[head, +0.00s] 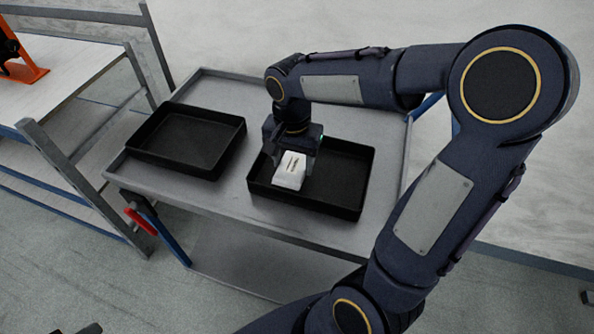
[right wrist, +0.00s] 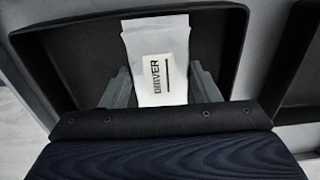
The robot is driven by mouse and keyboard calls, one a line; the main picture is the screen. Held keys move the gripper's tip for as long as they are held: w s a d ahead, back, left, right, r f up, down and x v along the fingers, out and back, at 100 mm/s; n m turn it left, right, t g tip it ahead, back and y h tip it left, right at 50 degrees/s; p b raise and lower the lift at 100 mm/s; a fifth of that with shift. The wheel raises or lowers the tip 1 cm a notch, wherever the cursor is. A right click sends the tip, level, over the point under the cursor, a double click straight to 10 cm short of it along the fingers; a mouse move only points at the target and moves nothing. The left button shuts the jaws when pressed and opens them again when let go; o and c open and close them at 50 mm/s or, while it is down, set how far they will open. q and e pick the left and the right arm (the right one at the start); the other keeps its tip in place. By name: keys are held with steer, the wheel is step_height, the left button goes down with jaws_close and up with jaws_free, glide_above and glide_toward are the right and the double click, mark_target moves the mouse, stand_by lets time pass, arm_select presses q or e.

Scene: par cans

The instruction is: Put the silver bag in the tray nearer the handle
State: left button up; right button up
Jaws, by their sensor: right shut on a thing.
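The silver bag, pale with a white label printed "DRIVER", is in my right gripper (head: 291,158) over the right-hand black tray (head: 307,206). The bag (head: 288,181) also shows in the right wrist view (right wrist: 159,45), between the two grey fingers, with the tray's dark floor behind it. My right gripper is shut on the bag. Whether the bag touches the tray floor is hard to tell. The other black tray (head: 185,143), to the left, is empty. A blue bar (head: 430,105), perhaps the handle, shows behind my arm on the right. I cannot make out my left gripper.
Both trays stand on a grey cart top (head: 225,190) with a raised rim. A red grip (head: 141,219) is at its front left corner. A grey metal frame and a white table (head: 60,65) with an orange device (head: 22,65) stand to the left.

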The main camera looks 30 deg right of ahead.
mark_target(297, 164)
steer(key=shift+s+d+f, duration=0.15)
steer(key=shift+d+f, duration=0.15)
steer(key=shift+f, duration=0.05)
step_height(297, 164, down, 3)
steer(key=shift+d+r, duration=0.15)
steer(key=shift+r, duration=0.05)
steer(key=shift+f, duration=0.35)
steer(key=shift+f+b, duration=0.1)
steer(key=shift+b, duration=0.2)
steer(key=shift+f, duration=0.15)
steer(key=o, duration=1)
